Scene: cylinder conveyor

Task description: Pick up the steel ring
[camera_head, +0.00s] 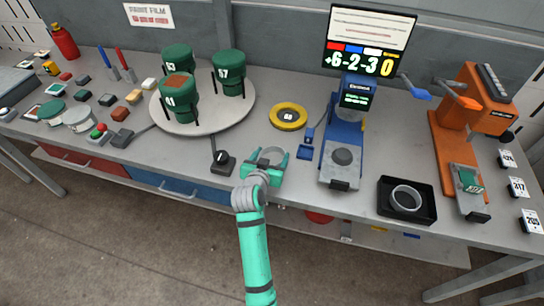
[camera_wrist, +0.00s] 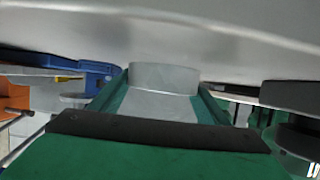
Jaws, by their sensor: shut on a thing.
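A grey steel ring (camera_head: 273,152) is held between the fingers of my gripper (camera_head: 266,157), over the front edge of the bench, left of the blue machine. In the wrist view, the ring's curved grey side (camera_wrist: 163,77) shows between the two green fingers (camera_wrist: 162,98). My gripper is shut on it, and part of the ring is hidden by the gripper. Whether the ring touches the bench top is not clear. A second, pale grey ring (camera_head: 406,198) lies in a black tray (camera_head: 385,209) to the right.
A yellow ring (camera_head: 289,115) lies behind my gripper. A blue press (camera_head: 344,140) and an orange press (camera_head: 457,130) stand to the right. A round turntable (camera_head: 228,122) carries green canisters at left. A small dark device (camera_head: 222,163) sits just left of my gripper.

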